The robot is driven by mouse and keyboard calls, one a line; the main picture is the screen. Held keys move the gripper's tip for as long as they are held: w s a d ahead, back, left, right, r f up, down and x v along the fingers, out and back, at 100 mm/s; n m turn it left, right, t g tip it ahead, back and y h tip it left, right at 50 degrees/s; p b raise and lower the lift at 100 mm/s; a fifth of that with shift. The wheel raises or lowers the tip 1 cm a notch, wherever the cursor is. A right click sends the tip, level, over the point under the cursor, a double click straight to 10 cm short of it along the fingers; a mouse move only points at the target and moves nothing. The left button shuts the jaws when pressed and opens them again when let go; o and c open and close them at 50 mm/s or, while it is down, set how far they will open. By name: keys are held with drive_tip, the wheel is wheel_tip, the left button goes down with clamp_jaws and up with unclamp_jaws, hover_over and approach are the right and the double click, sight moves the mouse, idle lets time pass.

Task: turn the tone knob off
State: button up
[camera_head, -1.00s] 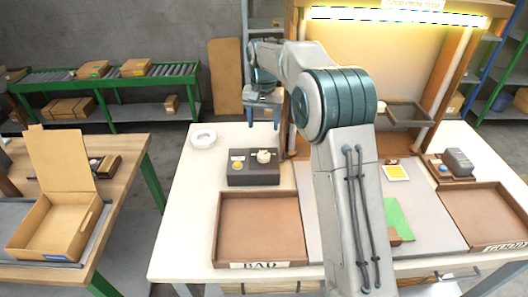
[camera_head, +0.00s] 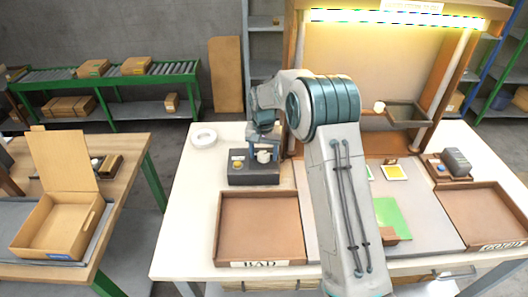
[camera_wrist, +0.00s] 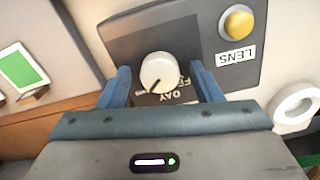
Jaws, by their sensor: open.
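The tone knob is a round white knob (camera_wrist: 158,72) with a dark pointer line, on a dark grey control box (camera_head: 262,181). In the wrist view the pointer line slants toward the lower left of the picture, and the word DAY is printed upside down beside it. Another label is partly hidden by the knob and a finger. My gripper (camera_wrist: 161,69) is open, with one blue finger on each side of the knob and a gap visible on both sides. In the head view my gripper (camera_head: 263,150) is down over the box at the knob (camera_head: 263,156).
A yellow button (camera_wrist: 238,23) labelled LENS sits on the same box. A white ring (camera_head: 204,138) lies behind the box to the left. The brown BAD tray (camera_head: 262,263) stands in front of the box. A lit booth (camera_head: 375,60) rises behind and to the right.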

drive_tip(key=c, duration=1)
drive_tip(key=shift+n, duration=0.4)
drive_tip(key=n+b, duration=0.1)
drive_tip(key=n, duration=0.2)
drive_tip(key=shift+n, duration=0.4)
drive_tip(key=n, duration=0.5)
drive_tip(key=shift+r+n+b, duration=0.1)
drive_tip(key=shift+n+b, duration=0.2)
drive_tip(key=shift+b, duration=0.1)
drive_tip(key=n, duration=0.4)
drive_tip(key=shift+w+n, duration=0.1)
drive_tip(key=shift+n, duration=0.2)
drive_tip(key=n, duration=0.4)
drive_tip(key=shift+n+p, duration=0.35)
drive_tip(key=shift+n, duration=0.35)
